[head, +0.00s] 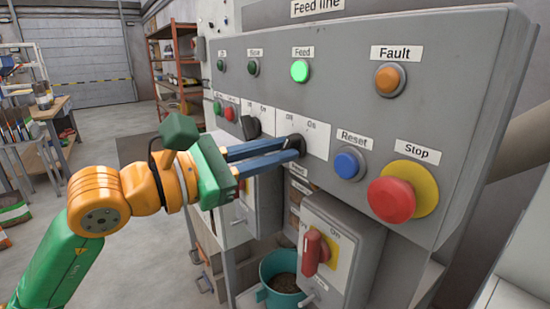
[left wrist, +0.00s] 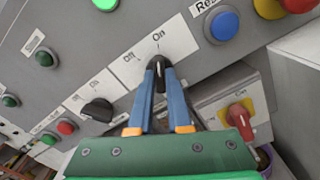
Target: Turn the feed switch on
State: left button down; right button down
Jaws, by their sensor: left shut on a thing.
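The feed switch (left wrist: 158,66) is a black rotary knob on a white plate marked Off and On, below the Feed lamp (head: 300,71). The Feed lamp glows bright green. My left gripper (head: 293,149) is shut on the knob, with its two blue fingers on either side of it. In the left wrist view the fingers (left wrist: 159,75) close around the knob from below, and its visible end points up towards the On mark. The fingers hide part of the knob. My right gripper is not in view.
An orange Fault lamp (head: 389,79), a blue Reset button (head: 349,164) and a red Stop button (head: 392,199) sit right of the switch. Another black knob (head: 251,126) is to its left. Below are a red-handled switch box (head: 342,236) and a teal bucket (head: 275,294).

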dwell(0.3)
pick_arm(q)
jog(key=c, duration=0.9)
grip_release()
jog(key=shift+o, duration=0.2)
jog(key=b+v, duration=0.2)
jog(key=v, duration=0.5)
jog(key=shift+b, duration=0.35)
